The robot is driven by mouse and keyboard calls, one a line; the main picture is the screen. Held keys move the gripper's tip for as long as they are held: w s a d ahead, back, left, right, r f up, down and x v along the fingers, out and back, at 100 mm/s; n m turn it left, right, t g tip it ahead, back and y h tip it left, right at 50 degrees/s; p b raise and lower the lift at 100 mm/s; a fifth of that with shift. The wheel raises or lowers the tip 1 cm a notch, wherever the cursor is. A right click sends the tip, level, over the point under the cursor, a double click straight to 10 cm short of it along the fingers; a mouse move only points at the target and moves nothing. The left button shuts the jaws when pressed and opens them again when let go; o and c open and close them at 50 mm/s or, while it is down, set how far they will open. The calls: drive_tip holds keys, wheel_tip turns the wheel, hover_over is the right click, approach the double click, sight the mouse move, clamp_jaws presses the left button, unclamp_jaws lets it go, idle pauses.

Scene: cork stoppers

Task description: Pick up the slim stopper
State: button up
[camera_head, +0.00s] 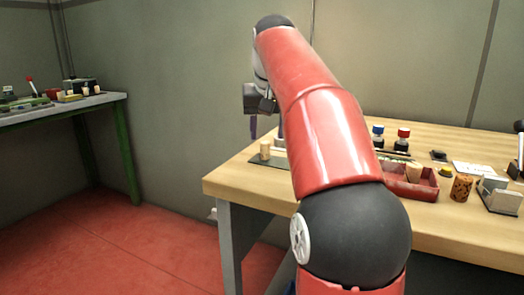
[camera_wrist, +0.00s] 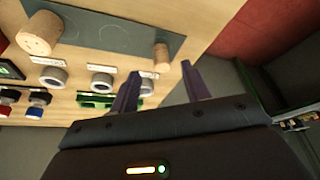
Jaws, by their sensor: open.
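The slim stopper (camera_wrist: 161,55) is a narrow tan cork at the right end of a dark grey plate (camera_wrist: 110,38) in the wrist view. A wider cork stopper (camera_wrist: 39,33) is at the plate's left end. My gripper (camera_wrist: 161,69) is open and empty, its two dark purple fingers spread toward the slim stopper, which shows between and just beyond the tips. In the head view my gripper (camera_head: 266,128) hangs above the plate (camera_head: 256,161) at the table's left end, over a cork that looks like the slim stopper (camera_head: 265,150). My arm hides part of the plate.
On the wooden table (camera_head: 235,184) a red tray (camera_head: 425,192), a blue-capped bottle (camera_head: 377,136), a red-capped bottle (camera_head: 402,140) and a cork-coloured cylinder (camera_head: 461,188) stand right of my arm. Grey ring-shaped items (camera_wrist: 101,82) lie near the plate. A second bench (camera_head: 60,110) is far left.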

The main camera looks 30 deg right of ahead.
sight(265, 142)
drive_tip(key=x, duration=0.2)
drive_tip(key=b+x, duration=0.1)
drive_tip(key=x, duration=0.2)
drive_tip(key=shift+w+d+f, duration=0.1)
drive_tip(key=shift+w+f, duration=0.05)
drive_tip(key=shift+w, duration=0.25)
clamp_jaws()
